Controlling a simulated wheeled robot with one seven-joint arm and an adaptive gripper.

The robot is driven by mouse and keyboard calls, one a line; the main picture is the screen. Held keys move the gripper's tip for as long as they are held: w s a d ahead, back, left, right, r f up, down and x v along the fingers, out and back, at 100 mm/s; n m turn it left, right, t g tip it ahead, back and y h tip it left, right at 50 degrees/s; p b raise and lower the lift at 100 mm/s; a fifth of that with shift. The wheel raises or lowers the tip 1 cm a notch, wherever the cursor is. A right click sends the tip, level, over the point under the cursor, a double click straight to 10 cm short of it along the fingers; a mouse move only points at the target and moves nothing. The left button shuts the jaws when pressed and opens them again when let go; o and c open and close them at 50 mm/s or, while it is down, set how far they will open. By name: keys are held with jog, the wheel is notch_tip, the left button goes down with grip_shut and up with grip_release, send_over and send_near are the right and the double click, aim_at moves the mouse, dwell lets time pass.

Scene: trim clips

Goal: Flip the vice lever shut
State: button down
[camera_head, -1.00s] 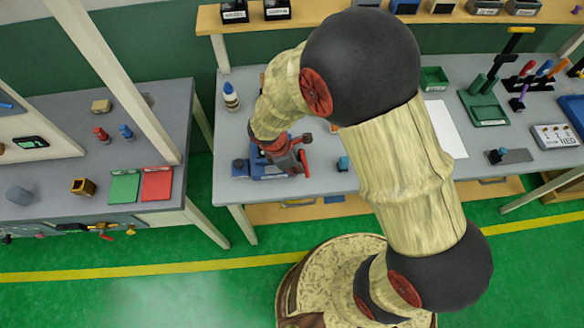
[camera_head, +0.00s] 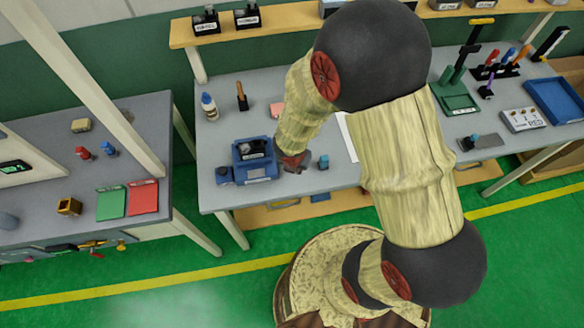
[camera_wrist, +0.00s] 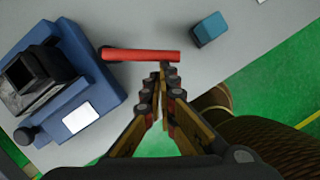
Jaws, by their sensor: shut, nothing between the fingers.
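The blue vice (camera_head: 257,172) stands near the front edge of the grey bench, with dark jaws on top. In the wrist view the vice (camera_wrist: 88,85) fills the left side, with a white label on its body. A red lever (camera_wrist: 140,55) sticks out from the vice's side toward the right, roughly level in the picture. My gripper (camera_wrist: 166,68) is shut and empty, with its tips just below the lever's right half; whether they touch cannot be told. In the head view my gripper (camera_head: 294,166) is right of the vice, and the lever is not clear there.
A small blue-teal block (camera_wrist: 210,29) lies beyond the lever's right end; it also shows in the head view (camera_head: 323,162). A glue bottle (camera_head: 209,107) and a wooden-handled tool (camera_head: 241,97) stand behind the vice. The bench's front edge is close to my gripper.

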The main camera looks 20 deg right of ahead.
jog(key=shift+w+d+n, duration=0.2)
jog(key=shift+d+n, duration=0.3)
jog(key=shift+n, duration=0.2)
jog(key=shift+w+d, duration=0.2)
jog(key=shift+d, duration=0.1)
jog(key=shift+w+d, duration=0.1)
